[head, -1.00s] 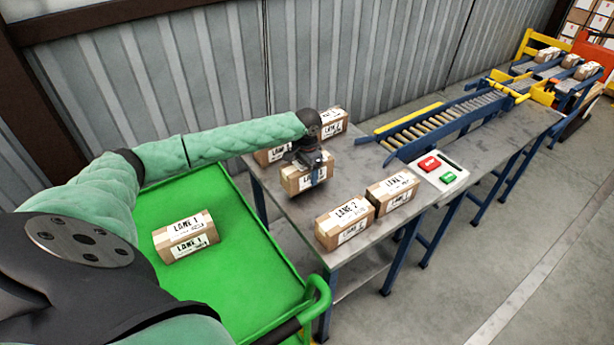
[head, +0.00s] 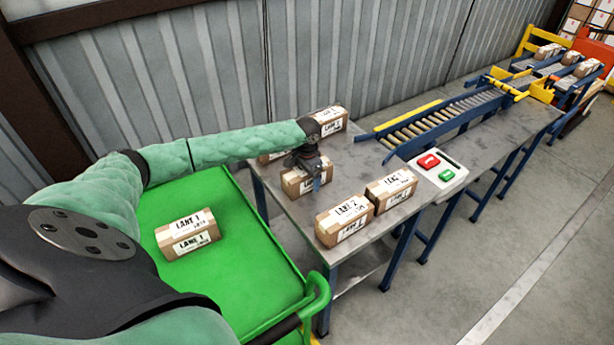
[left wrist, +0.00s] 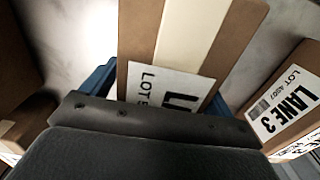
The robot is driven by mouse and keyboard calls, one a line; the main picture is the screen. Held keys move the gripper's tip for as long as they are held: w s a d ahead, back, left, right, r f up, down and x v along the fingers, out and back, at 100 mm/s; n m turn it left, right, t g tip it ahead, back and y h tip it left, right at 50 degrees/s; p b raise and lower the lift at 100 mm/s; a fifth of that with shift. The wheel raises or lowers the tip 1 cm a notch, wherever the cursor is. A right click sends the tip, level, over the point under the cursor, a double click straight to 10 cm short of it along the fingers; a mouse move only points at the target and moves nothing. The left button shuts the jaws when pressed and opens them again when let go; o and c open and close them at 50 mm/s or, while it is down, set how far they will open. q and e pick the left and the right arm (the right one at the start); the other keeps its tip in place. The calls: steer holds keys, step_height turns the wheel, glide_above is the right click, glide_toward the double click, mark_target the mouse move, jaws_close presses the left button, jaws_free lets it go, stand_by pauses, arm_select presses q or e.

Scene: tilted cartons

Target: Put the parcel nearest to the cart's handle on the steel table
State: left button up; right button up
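My left gripper (head: 305,172) is shut on a brown parcel (head: 293,184) over the left part of the steel table (head: 350,160). The parcel appears at or very near the tabletop; its underside contact is unclear. In the left wrist view the blue fingers (left wrist: 160,98) lie along both sides of the parcel (left wrist: 185,35), whose label is partly hidden. One parcel marked LANE 1 (head: 187,236) lies on the green cart (head: 235,290), whose dark handle (head: 275,330) is at the bottom. My right gripper is not in view.
On the table, two parcels, LANE 2 (head: 345,222) and another (head: 391,190), stand at the front; others (head: 330,120) stand behind my gripper. A LANE 3 parcel (left wrist: 290,105) is close beside the held one. A button box (head: 437,172) and roller conveyor (head: 445,118) lie to the right.

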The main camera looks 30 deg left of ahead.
arm_select(q)
steer(key=shift+r+b, duration=0.3)
steer(key=shift+r, duration=0.3)
step_height(320, 180, up, 10)
steer(key=b, duration=0.3)
steer(key=shift+w+f, duration=0.1)
steer(key=shift+r, duration=0.65)
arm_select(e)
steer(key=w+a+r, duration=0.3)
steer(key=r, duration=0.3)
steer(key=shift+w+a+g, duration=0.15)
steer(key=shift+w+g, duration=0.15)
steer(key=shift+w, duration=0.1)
